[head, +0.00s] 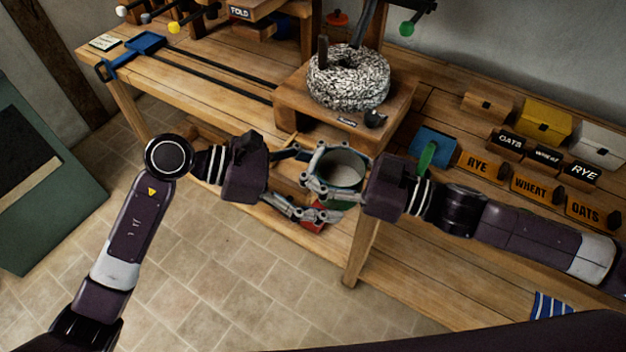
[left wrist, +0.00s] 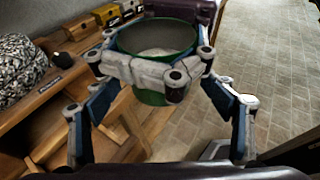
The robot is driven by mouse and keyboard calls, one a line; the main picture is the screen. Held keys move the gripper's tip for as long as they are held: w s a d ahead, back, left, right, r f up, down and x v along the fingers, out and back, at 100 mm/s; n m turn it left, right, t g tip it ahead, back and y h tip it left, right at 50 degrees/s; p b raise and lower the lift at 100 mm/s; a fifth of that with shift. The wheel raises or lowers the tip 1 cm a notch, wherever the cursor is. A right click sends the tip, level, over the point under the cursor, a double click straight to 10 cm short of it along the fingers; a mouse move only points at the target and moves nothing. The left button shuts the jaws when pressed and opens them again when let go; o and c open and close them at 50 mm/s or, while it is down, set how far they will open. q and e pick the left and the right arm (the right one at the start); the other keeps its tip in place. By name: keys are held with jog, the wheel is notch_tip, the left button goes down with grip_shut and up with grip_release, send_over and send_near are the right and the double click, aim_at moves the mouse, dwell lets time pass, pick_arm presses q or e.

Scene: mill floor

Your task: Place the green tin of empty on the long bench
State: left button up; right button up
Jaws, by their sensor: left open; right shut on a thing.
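The green tin (head: 345,166) is round and open at the top, with a pale grey surface inside. My right gripper (head: 318,172) is shut on the tin and holds it upright in front of the wooden bench (head: 430,262). My left gripper (head: 296,184) is open, facing the tin from the left, with its fingers spread. The tin also shows in the left wrist view (left wrist: 155,42), with pale finger pads across its near side. The fingers hide part of its wall. I cannot tell whether my left fingers touch it.
A speckled millstone (head: 348,78) sits on a wooden block on the bench. Labelled bins and a yellow box (head: 545,120) stand at the right. A blue clamp (head: 146,42) is at the far left. Bare bench top lies at the lower right.

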pick_arm(q)
jog(key=shift+c, duration=0.2)
jog(key=c, duration=1.3)
jog(key=shift+c, duration=0.5)
pick_arm(e)
jog(key=o, duration=2)
jog(key=shift+c, duration=0.2)
